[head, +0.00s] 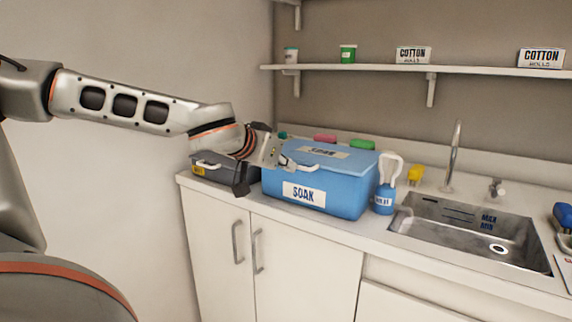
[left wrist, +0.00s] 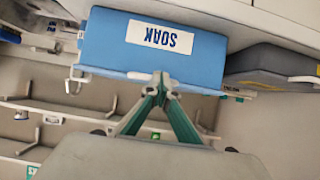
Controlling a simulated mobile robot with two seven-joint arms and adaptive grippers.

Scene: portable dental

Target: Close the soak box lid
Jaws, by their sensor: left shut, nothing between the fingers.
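The blue soak box (head: 340,195) stands on the counter, with a white SOAK label on its front. Its blue lid (head: 350,157), with another SOAK label, lies across the top and looks down; I cannot tell if it is fully seated. My left gripper (head: 309,168) is at the box's upper front left edge, shut and empty. My right gripper is not in view.
A dark grey box (head: 212,170) stands left of the soak box, partly behind my gripper. A blue bottle (head: 384,200) stands close on the right, then the sink (head: 470,230) and faucet (head: 453,155). A shelf (head: 420,69) with cotton roll boxes runs above.

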